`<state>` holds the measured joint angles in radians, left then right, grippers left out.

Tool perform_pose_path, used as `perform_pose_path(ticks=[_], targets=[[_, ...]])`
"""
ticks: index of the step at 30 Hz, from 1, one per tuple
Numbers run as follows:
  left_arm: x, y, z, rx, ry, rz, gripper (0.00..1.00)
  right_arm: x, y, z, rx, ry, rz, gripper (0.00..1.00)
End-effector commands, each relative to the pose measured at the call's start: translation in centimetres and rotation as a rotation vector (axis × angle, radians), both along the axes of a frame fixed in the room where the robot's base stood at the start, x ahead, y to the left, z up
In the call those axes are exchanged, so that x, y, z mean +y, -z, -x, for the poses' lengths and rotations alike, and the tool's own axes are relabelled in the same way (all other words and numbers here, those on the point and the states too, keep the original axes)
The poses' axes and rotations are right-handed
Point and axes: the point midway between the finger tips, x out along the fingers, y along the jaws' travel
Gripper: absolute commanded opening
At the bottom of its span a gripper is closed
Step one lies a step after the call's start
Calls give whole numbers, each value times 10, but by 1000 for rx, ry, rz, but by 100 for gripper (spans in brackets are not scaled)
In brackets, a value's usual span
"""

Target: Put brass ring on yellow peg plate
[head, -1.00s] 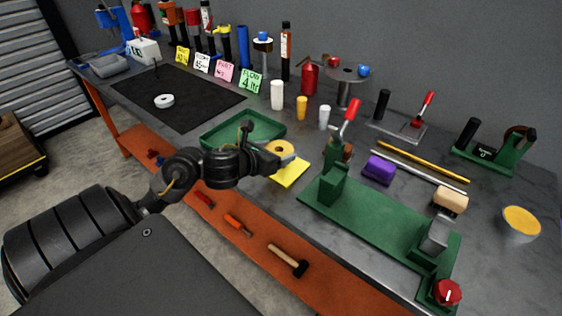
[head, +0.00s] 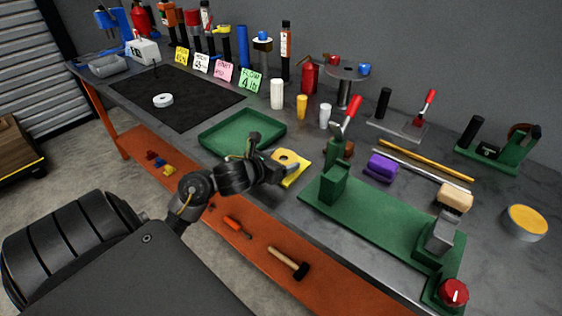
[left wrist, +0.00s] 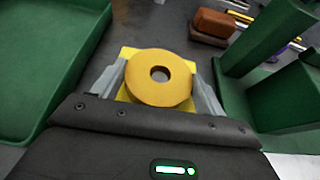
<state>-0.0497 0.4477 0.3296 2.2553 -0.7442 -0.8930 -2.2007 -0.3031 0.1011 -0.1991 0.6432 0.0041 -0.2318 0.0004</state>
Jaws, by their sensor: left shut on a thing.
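The brass ring (left wrist: 160,92) is a thick, flat yellow-gold disc with a round central hole. My left gripper (left wrist: 160,80) is shut on it, one grey finger on each side. The yellow peg plate (left wrist: 128,53) shows behind and around the ring in the left wrist view. In the head view my left gripper (head: 279,168) is at the left edge of the plate (head: 292,177), with the ring (head: 289,156) over it. My right gripper is not in view.
A green tray (head: 228,143) lies left of the plate. A green fixture (head: 375,222) with upright blocks stands close on the right. A purple block (head: 382,167) and a brown block (left wrist: 213,23) are behind. The dark mat (head: 190,95) is mostly clear.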

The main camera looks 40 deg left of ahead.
Motion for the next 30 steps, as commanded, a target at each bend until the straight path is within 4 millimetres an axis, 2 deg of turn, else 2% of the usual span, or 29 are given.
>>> perform_pose_path(ticks=[7,8,12,23,26,30], targets=[[0,1,0,-4,0,1,26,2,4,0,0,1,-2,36],[0,2,0,0,0,1,75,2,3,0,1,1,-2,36],[0,2,0,0,0,1,93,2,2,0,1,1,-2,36],[0,-3,0,0,0,1,94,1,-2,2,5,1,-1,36],[1,-5,12,2,0,-4,94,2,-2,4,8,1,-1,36],[0,-16,38,3,1,-7,94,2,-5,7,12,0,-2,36]])
